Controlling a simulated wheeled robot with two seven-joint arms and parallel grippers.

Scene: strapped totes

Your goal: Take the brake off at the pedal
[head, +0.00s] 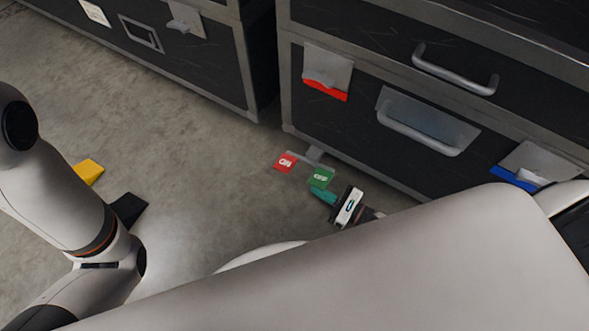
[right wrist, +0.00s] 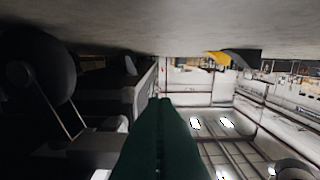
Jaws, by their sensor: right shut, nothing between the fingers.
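The brake pedal (head: 314,154) sticks out low from the front corner of the right-hand black case in the head view. It has a red plate (head: 286,162) on the left and a green plate (head: 321,178) on the right, each with white lettering. My right gripper (head: 323,195) is low by the floor, just in front of the green plate. Its teal fingers are shut and empty, and they also show in the right wrist view (right wrist: 160,135). I cannot tell if they touch the plate. The pedal is not clear in the right wrist view. My left gripper is out of view.
The black case (head: 360,150) has grey handles (head: 455,70), a red-edged latch (head: 326,72) and a blue-edged latch (head: 530,165). Another black case (head: 190,60) stands to the left. A yellow piece (head: 88,172) and a black piece (head: 128,209) lie on the floor beside my left arm. The floor between is clear.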

